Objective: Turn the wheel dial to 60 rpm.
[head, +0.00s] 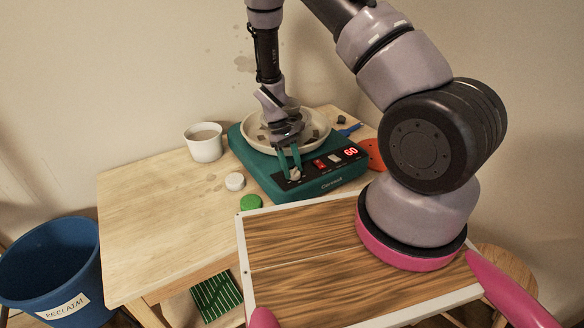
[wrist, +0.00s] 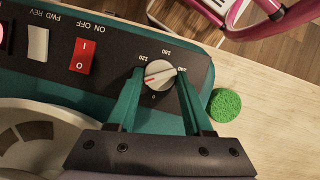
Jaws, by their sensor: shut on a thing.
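The teal pottery wheel base (head: 258,173) stands on the wooden table. Its red display (head: 350,153) reads 60. The white round dial (wrist: 160,73) sits at one end of the black panel, and also shows small in the head view (head: 295,174). The labels 0, 120, 180 and 240 show around it; the 60 mark is hidden, apparently behind a finger. A red line on the dial slants toward that hidden side. My gripper (wrist: 158,83), with teal fingers, comes down from above and is shut on the dial, one finger on each side.
A red ON/OFF switch (wrist: 83,56) and a white FWD/REV switch (wrist: 38,43) sit along the panel. A green sponge (wrist: 224,105), a white round piece (head: 235,181) and a cup (head: 204,142) are nearby. The table's left side is clear. A blue bucket (head: 50,262) stands at the left.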

